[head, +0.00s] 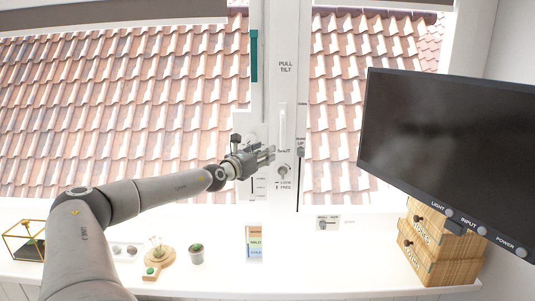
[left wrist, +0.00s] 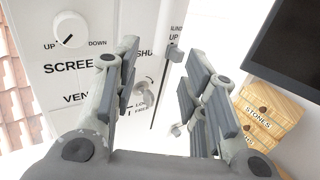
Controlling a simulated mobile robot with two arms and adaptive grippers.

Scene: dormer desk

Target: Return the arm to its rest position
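My left arm reaches in from the left over the white desk. My left gripper (head: 268,156) is in front of the white window frame, beside the lock knob (head: 284,170) marked LOCK and FREE. In the left wrist view the gripper (left wrist: 160,65) is open, its two fingers well apart with nothing between them. The lock knob (left wrist: 142,89) shows behind the left finger. I cannot tell from the views whether the gripper touches the frame. My right gripper is in neither view.
A monitor (head: 450,150) hangs at the right above wooden drawers (head: 455,270). A white window handle (head: 282,128) is above the knob.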

